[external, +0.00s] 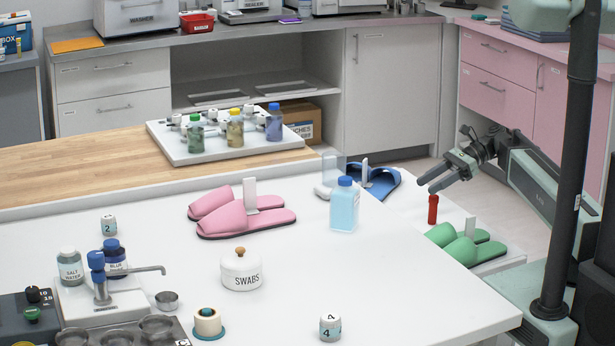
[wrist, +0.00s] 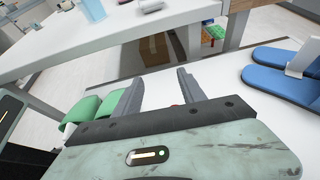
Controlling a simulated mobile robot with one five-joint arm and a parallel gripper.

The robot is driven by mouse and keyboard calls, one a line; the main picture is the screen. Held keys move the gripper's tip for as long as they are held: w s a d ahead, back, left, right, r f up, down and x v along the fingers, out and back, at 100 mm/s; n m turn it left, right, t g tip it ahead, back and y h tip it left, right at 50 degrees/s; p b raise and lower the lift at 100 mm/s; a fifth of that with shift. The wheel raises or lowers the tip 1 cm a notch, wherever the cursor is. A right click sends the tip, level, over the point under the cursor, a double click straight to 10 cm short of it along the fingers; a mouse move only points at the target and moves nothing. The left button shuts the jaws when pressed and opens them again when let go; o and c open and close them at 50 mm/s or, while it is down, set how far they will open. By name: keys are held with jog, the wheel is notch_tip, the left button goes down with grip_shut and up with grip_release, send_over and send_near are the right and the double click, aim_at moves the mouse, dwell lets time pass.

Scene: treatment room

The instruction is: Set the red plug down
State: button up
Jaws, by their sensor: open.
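The red plug (external: 433,209) is a small red cylinder with a narrower top. It stands upright beside the green slippers in the external view, seemingly on the white surface there. My gripper (external: 428,184) is just above the plug, with its fingers pointing down and left. In the wrist view my gripper (wrist: 160,76) has its two fingers spread apart with nothing held between the tips. The plug is mostly hidden there behind the gripper body. Whether the fingers touch the plug's top cannot be told.
Green slippers (external: 468,250) lie just right of and below the plug. Blue slippers (external: 376,184) are left of it. A light blue bottle (external: 344,206) and pink slippers (external: 240,212) stand on the white table (external: 400,290). A dark pole (external: 575,150) rises at the right.

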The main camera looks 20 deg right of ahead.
jog(key=m+t+b, duration=0.1)
jog(key=t+b, duration=0.1)
jog(key=b, duration=0.2)
send_near(423, 225)
jog(key=r, duration=0.1)
jog(key=a+r, duration=0.1)
jog(key=shift+w+a+r, duration=0.35)
jog(key=shift+w, duration=0.05)
jog(key=shift+b+x, duration=1.3)
jog(key=shift+x, duration=2.65)
jog(key=shift+s+r, duration=0.2)
jog(key=shift+r, duration=0.1)
grip_shut()
